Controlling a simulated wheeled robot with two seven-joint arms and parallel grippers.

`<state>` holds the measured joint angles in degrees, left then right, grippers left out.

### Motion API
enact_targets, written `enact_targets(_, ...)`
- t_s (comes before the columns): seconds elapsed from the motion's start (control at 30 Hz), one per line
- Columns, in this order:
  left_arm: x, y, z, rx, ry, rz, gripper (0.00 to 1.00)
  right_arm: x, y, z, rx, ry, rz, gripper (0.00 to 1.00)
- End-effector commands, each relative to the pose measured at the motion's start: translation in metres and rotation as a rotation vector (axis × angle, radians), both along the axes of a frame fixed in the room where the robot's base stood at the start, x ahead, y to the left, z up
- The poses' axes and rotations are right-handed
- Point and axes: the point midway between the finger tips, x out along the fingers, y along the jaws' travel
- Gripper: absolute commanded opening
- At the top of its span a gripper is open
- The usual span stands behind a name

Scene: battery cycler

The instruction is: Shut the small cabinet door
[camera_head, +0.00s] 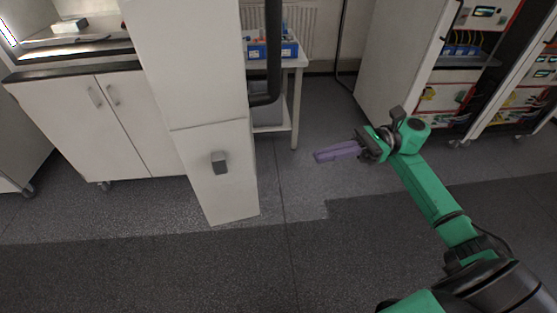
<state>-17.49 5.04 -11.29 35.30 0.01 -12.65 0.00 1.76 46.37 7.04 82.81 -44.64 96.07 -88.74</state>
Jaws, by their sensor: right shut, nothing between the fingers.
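A low white cabinet stands at the left with two doors: a left door (65,118) and a right door (140,125), each with a slim handle. Both look flush with its front. A white column (190,60) in the middle has a lower panel (205,190) with a small grey block (220,162) on it. Which of these is the task's small door, I cannot tell. My right gripper (320,155) has purple fingers, is shut and empty, and points left above the floor, apart from the column and cabinet. My left gripper is not in view.
A small white table (297,66) with a blue crate (272,52) stands behind the column. At the right, tall white racks (405,55) on wheels hold red and grey equipment. The floor (270,275) in front of the column is clear.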

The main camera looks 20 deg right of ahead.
Motion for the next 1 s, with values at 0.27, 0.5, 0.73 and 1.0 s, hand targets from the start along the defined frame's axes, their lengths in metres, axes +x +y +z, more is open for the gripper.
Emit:
enact_targets(0.27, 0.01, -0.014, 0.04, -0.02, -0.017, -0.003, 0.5, 0.004, 0.055, 0.007, 0.009, 0.006, -0.002, 0.0)
enact_targets(0.5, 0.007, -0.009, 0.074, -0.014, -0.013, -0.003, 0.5, 0.009, 0.106, 0.008, 0.012, 0.009, -0.004, 0.0)
enact_targets(0.73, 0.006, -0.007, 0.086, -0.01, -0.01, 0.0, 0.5, 0.011, 0.13, 0.001, 0.009, 0.009, -0.005, 0.0)
enact_targets(1.0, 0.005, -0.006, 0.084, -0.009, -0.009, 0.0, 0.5, 0.011, 0.131, -0.002, 0.008, 0.008, -0.006, 0.0)
